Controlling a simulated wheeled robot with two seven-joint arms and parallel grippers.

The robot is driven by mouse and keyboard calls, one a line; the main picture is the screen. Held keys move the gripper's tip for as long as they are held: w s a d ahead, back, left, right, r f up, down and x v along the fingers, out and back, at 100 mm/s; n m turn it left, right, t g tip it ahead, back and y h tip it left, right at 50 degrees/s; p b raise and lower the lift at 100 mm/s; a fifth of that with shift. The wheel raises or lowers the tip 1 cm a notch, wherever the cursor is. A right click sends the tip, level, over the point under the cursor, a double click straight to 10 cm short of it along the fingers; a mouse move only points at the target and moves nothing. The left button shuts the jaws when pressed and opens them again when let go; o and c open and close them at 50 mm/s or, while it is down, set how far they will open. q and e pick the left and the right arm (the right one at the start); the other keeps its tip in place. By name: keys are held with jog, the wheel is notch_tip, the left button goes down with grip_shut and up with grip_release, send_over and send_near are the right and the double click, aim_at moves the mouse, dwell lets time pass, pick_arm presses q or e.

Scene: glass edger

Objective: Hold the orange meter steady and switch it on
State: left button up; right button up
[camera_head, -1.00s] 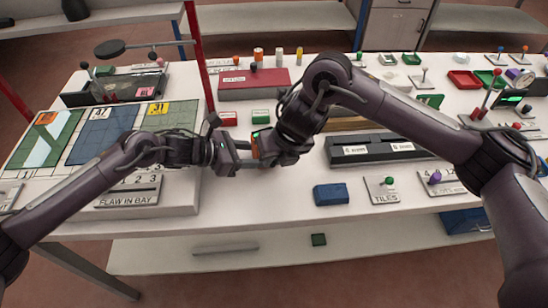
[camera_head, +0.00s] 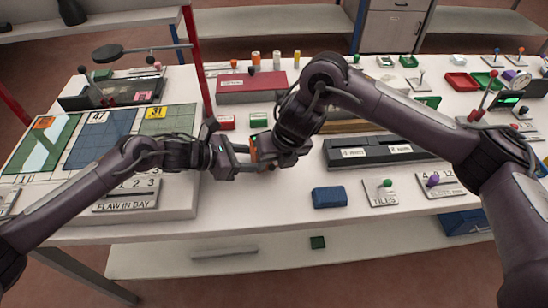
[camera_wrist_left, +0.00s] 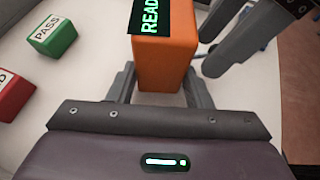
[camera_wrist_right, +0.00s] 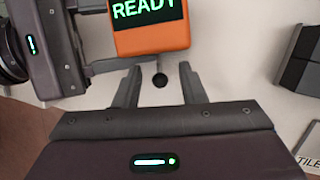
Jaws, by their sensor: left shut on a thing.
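The orange meter (camera_wrist_left: 165,62) stands between the fingers of my left gripper (camera_wrist_left: 160,88), which is shut on its sides. Its dark screen (camera_wrist_right: 147,11) shows READY in green letters. My right gripper (camera_wrist_right: 158,86) is open, just in front of the meter (camera_wrist_right: 152,38).
A green PASS block (camera_wrist_left: 56,36) and a red block (camera_wrist_left: 14,95) are beside the meter. A blue block (camera_head: 329,197) and a TILES plate with a green knob (camera_head: 387,184) are to the right. A FLAW IN BAY panel (camera_head: 125,207) is at left.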

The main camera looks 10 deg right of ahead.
jog(key=shift+d+r, duration=0.15)
jog(key=shift+r, duration=0.45)
jog(key=v, duration=1)
jog(key=shift+s+r, duration=0.2)
jog(key=shift+r, duration=0.15)
jog(key=shift+d, duration=0.1)
pick_arm(q)
jog(key=o, duration=0.8)
jog(key=shift+o, duration=0.2)
jog(key=shift+a, duration=0.1)
jog(key=v, duration=1.1)
jog(key=shift+a, duration=0.25)
jog(key=shift+s+a+r, duration=0.1)
jog(key=shift+a+r, duration=0.05)
